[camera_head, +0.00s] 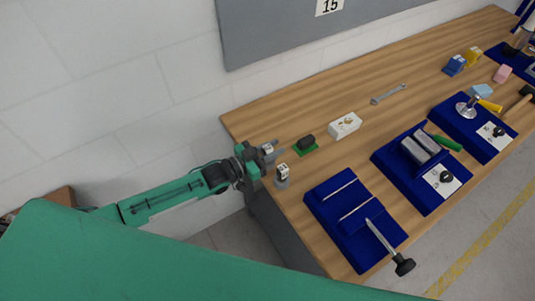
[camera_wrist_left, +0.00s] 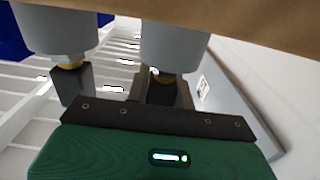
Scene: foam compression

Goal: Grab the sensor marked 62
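A small sensor (camera_head: 282,177) with a grey base and a dark-marked white top stands upright at the table's near left corner. A second small white-topped piece (camera_head: 268,147) shows by my left gripper's fingers. Their numbers are too small to read. My left gripper (camera_head: 272,153) is at the table's left edge, just behind and left of the front sensor, its fingers apart. In the left wrist view the dark fingers (camera_wrist_left: 118,85) stand apart. Two pale grey cylinders (camera_wrist_left: 55,32) with yellow ends overlap their tips; I cannot tell whether they touch. My right gripper is not in view.
On the wooden table (camera_head: 250,117), a dark block on a green pad (camera_head: 306,144) and a white box (camera_head: 344,126) lie to the right. A wrench (camera_head: 389,93) lies farther back. A wall bounds the left.

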